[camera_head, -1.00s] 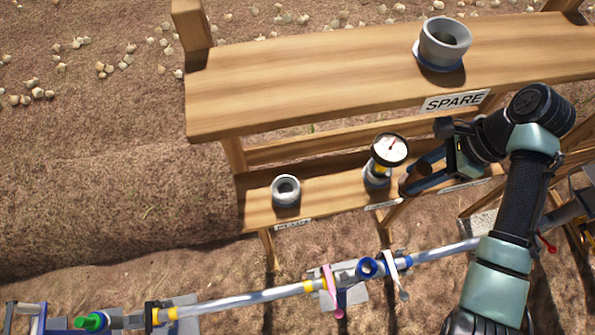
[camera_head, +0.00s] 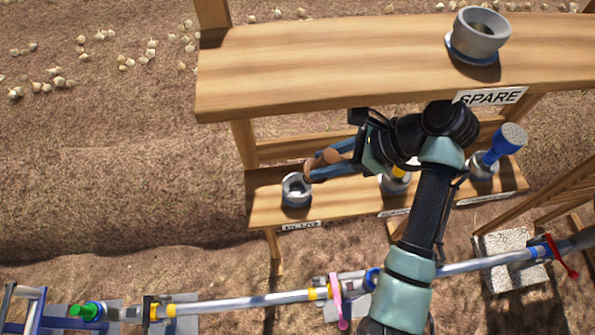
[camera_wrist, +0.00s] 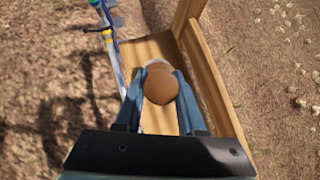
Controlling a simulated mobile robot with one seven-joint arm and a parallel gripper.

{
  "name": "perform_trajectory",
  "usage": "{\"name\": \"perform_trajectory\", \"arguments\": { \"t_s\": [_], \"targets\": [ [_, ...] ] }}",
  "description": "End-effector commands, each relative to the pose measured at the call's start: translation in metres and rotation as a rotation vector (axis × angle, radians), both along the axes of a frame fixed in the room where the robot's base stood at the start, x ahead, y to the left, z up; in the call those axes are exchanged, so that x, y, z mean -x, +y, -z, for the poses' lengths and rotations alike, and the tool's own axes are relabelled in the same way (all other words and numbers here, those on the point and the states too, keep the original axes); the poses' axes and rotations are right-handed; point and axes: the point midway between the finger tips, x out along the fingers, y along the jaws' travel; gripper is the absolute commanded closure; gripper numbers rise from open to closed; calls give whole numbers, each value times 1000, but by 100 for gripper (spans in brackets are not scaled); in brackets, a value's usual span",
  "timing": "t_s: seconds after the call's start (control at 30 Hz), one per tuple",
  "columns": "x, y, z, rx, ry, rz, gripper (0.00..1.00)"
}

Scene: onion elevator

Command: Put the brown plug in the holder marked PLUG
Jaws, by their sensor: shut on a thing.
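My gripper (camera_head: 318,169) is shut on the brown plug (camera_head: 329,157), whose rounded end also shows between the blue fingers in the wrist view (camera_wrist: 161,87). The grey ring-shaped holder (camera_head: 296,190) stands on the lower shelf, above a white label (camera_head: 301,226) that seems to read PLUG. The gripper and plug are just right of this holder in the head view. In the wrist view the holder (camera_wrist: 158,66) shows partly behind the plug, its opening hidden. Whether plug and holder touch I cannot tell.
A blue shower-like nozzle (camera_head: 503,143) stands at the right of the lower shelf (camera_head: 345,205). A gauge holder (camera_head: 394,184) is mostly behind my arm. The upper shelf (camera_head: 320,65) bears a grey pot (camera_head: 482,32) near the SPARE label (camera_head: 490,96). A pipe (camera_head: 240,302) runs in front.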

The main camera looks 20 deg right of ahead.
Motion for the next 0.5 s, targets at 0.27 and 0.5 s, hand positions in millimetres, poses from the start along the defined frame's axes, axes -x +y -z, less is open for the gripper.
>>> {"name": "perform_trajectory", "arguments": {
  "t_s": [0.27,0.5],
  "targets": [
    [-13,17,38,-2,0,1,100],
    [-19,24,49,28,19,-4,100]
  ]
}}
